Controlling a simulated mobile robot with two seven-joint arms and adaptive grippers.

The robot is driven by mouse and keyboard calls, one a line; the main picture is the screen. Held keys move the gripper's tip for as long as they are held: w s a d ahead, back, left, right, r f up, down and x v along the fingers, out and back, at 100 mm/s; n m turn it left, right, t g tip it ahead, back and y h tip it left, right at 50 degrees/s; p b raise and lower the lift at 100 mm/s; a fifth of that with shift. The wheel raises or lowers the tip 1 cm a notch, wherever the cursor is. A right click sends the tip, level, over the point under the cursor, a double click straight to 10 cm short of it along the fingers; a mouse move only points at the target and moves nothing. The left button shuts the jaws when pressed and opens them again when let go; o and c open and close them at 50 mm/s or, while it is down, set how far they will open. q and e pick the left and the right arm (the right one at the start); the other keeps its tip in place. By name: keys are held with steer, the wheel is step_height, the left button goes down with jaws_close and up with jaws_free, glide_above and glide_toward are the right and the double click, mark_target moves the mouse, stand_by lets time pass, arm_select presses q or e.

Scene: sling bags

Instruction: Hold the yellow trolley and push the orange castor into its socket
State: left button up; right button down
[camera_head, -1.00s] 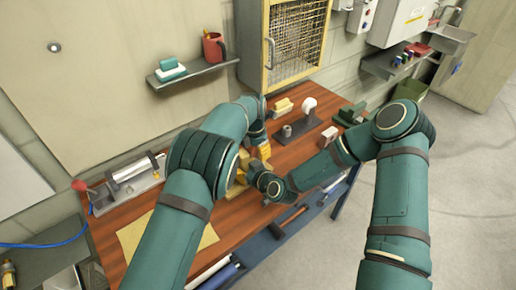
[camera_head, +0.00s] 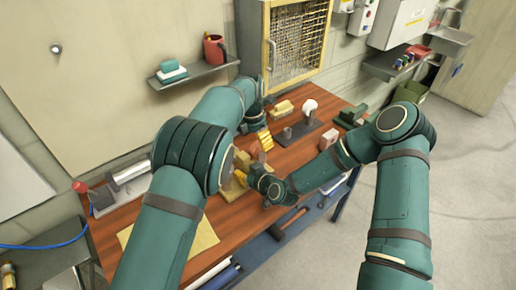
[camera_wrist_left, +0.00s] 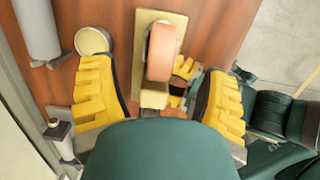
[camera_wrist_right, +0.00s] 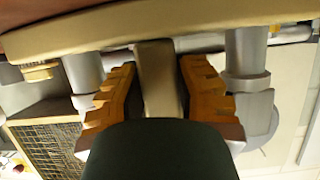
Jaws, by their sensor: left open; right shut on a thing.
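The yellow trolley (camera_head: 232,188) is on the workbench, partly hidden by my arms. In the left wrist view its pale yellow plate (camera_wrist_left: 146,20) lies under the orange castor (camera_wrist_left: 163,52). The castor also shows in the head view (camera_head: 254,150). Whether it is fully in its socket I cannot tell. My left gripper (camera_head: 264,140) is open and above the castor; its fingers (camera_wrist_left: 160,95) are apart on either side, not touching it. My right gripper (camera_head: 243,178) is shut on a tan bar of the trolley (camera_wrist_right: 157,75), which runs into a wide plate.
The wooden workbench (camera_head: 292,155) has a dark stand with a white knob (camera_head: 309,105), a yellow block (camera_head: 283,107) and a pinkish block (camera_head: 328,139). A metal fixture with a red knob (camera_head: 80,187) and a yellow sheet (camera_head: 190,240) lie to the left.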

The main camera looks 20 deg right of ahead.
arm_select(q)
steer(key=r, duration=0.5)
steer(key=shift+s+a+r, duration=0.1)
steer(key=shift+s+a, duration=0.05)
steer(key=shift+a, duration=0.1)
arm_select(e)
steer(key=shift+r, duration=0.1)
steer(key=shift+w, duration=0.1)
steer(key=c, duration=0.7)
jaws_free()
steer(key=shift+s+d+r, duration=0.1)
steer(key=shift+s+d, duration=0.15)
steer(key=shift+s, duration=0.2)
steer(key=v, duration=1.1)
steer(key=shift+s, duration=0.15)
